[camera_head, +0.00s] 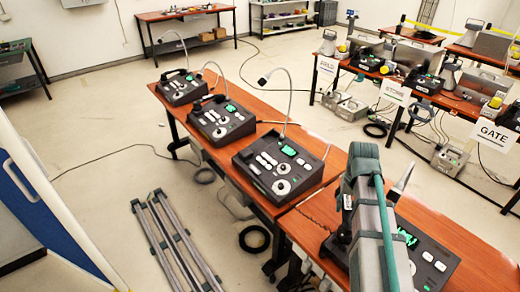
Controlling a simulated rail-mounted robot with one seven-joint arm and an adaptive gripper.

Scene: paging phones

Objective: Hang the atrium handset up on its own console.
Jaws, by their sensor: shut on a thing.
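Several dark paging consoles stand along the wooden benches. The far console (182,90) and the second console (222,122) each have a black handset on the left side. The third console (278,165) shows no handset on it. The nearest console (430,254) is partly covered by my arm. My gripper (342,238) is mostly hidden beside my arm, over the left of the nearest console. It is shut on a dark handset (334,248), of which little shows. A dark wavy cord (312,216) lies on the bench near it. I see no atrium label.
Thin goosenecks rise from the consoles. Another bench at right carries equipment and signs reading FIELD, STORE and GATE (493,134). Grey rails (172,240) lie on the floor at left of the benches. Bare wood (318,150) shows right of the third console.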

